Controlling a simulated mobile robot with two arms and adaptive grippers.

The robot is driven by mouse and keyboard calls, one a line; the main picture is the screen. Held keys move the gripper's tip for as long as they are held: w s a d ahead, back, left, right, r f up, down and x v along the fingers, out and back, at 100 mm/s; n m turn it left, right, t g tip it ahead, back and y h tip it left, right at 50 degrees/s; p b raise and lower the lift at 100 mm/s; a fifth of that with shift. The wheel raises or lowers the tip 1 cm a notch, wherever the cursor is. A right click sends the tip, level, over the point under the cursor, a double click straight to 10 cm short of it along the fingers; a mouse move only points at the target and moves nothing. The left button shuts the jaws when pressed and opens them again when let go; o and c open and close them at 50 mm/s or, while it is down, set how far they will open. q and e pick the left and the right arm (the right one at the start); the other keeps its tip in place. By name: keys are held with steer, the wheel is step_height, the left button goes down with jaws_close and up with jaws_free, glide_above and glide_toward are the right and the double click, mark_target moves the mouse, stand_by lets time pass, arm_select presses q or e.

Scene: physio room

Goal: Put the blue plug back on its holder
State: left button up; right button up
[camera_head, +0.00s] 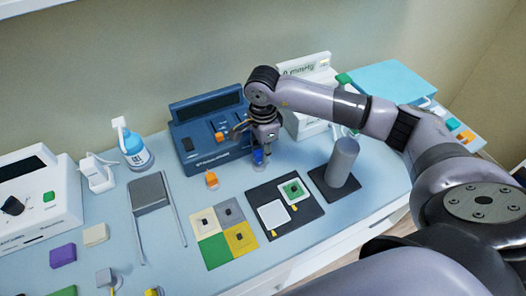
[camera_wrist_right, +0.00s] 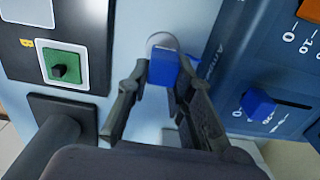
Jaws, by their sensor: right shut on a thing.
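The blue plug (camera_head: 259,156) is in the right gripper, in front of the blue console. In the right wrist view the blue plug (camera_wrist_right: 163,68) sits between the fingertips of my right gripper (camera_wrist_right: 160,78), which is shut on it. The right gripper (camera_head: 262,144) points down over the table in the head view. A pale round disc (camera_wrist_right: 162,42), which looks like a holder, shows right beside and partly behind the plug. I cannot tell whether the plug touches it. My left gripper is not in view.
The blue console (camera_head: 205,152) with slider knobs stands close behind the gripper. An orange plug (camera_head: 211,180) stands to the left. A black board (camera_head: 278,229) with a green-and-white pad lies in front. A grey cylinder (camera_head: 343,160) stands upright to the right.

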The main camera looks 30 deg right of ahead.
stand_by(0.8)
steer(key=shift+f+b, duration=1.15)
steer(key=shift+b, duration=0.15)
stand_by(0.6)
stand_by(0.4)
steer(key=o, duration=0.9)
steer(key=shift+o, duration=0.5)
steer(key=o, duration=0.4)
steer(key=shift+r, duration=0.1)
steer(key=shift+w+r, duration=0.1)
steer(key=shift+r, duration=0.05)
